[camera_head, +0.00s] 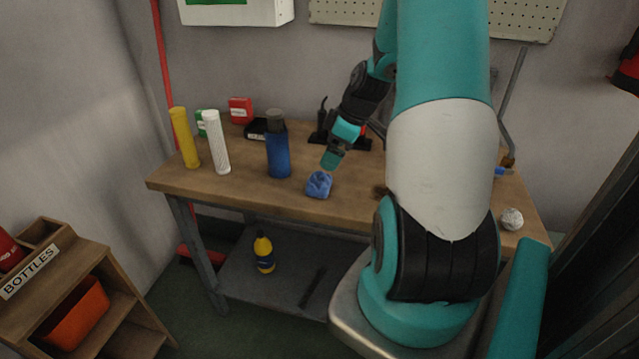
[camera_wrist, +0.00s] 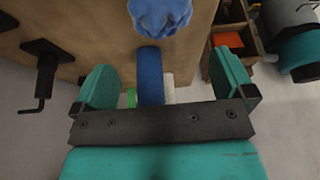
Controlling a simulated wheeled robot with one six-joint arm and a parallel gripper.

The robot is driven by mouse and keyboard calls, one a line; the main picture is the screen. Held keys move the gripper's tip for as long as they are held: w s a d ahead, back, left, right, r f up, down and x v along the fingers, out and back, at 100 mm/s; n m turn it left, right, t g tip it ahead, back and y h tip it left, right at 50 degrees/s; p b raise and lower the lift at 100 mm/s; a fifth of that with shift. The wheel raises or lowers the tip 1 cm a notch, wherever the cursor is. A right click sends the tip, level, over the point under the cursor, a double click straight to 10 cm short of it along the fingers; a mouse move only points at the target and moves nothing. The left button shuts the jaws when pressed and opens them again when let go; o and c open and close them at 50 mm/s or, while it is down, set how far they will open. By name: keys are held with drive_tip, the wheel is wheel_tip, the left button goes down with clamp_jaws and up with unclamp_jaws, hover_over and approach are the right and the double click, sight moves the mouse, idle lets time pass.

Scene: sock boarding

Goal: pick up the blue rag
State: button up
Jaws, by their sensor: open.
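The blue rag (camera_head: 319,184) lies crumpled on the wooden table (camera_head: 240,192) near its front edge. My gripper (camera_head: 329,168) is just above and beyond the rag in the head view, pointing down towards it. In the wrist view the rag (camera_wrist: 160,14) shows at the top edge, partly cut off, ahead of the two teal fingers. The fingers of my gripper (camera_wrist: 160,82) stand wide apart with nothing held between them. I cannot tell from these views whether a fingertip touches the rag.
A blue bottle (camera_head: 278,152) stands left of the rag. White (camera_head: 216,143) and yellow (camera_head: 184,138) tubes stand farther left. Behind are a black tray (camera_head: 257,130) and a red box (camera_head: 240,110). A crumpled grey ball (camera_head: 512,219) lies at right. Bare tabletop lies around the rag's left front.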

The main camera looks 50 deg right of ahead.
sight(322, 176)
drive_tip(key=x, duration=0.4)
drive_tip(key=shift+s+p+x, duration=0.15)
drive_tip(key=shift+x, duration=1.2)
drive_tip(key=shift+s+p+x, duration=0.1)
drive_tip(key=shift+p+x, duration=0.05)
drive_tip(key=shift+x, duration=1.25)
drive_tip(key=shift+f, duration=0.1)
drive_tip(key=shift+c, duration=0.5)
drive_tip(key=c, duration=0.6)
